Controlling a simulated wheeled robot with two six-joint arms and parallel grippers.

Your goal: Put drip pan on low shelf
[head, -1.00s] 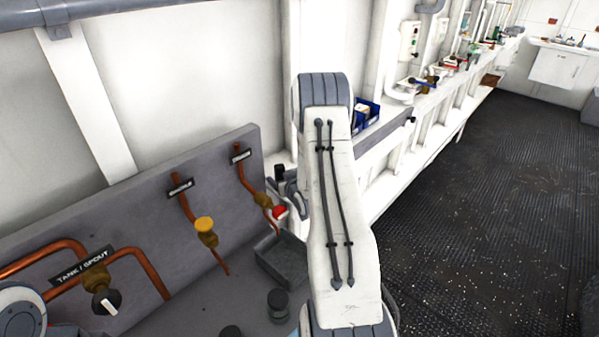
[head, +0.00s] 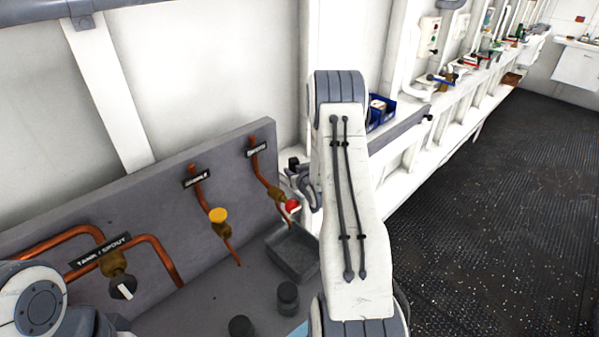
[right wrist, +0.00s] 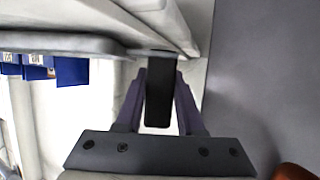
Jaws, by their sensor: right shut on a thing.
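A dark grey, square, shallow tray (head: 292,252) that looks like the drip pan sits on the grey bench below the red-knobbed valve in the head view. My right gripper (head: 302,178) is beyond and above it, partly hidden by my right arm. In the right wrist view the right gripper (right wrist: 160,95) is shut on a narrow black piece (right wrist: 160,92); I cannot tell what it belongs to. My left arm shows at the lower left, but its gripper is out of frame. I cannot make out a low shelf for certain.
Dark knobs (head: 288,297) stand on the bench. Blue bins (head: 380,110) sit farther back. Dark floor at right is clear.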

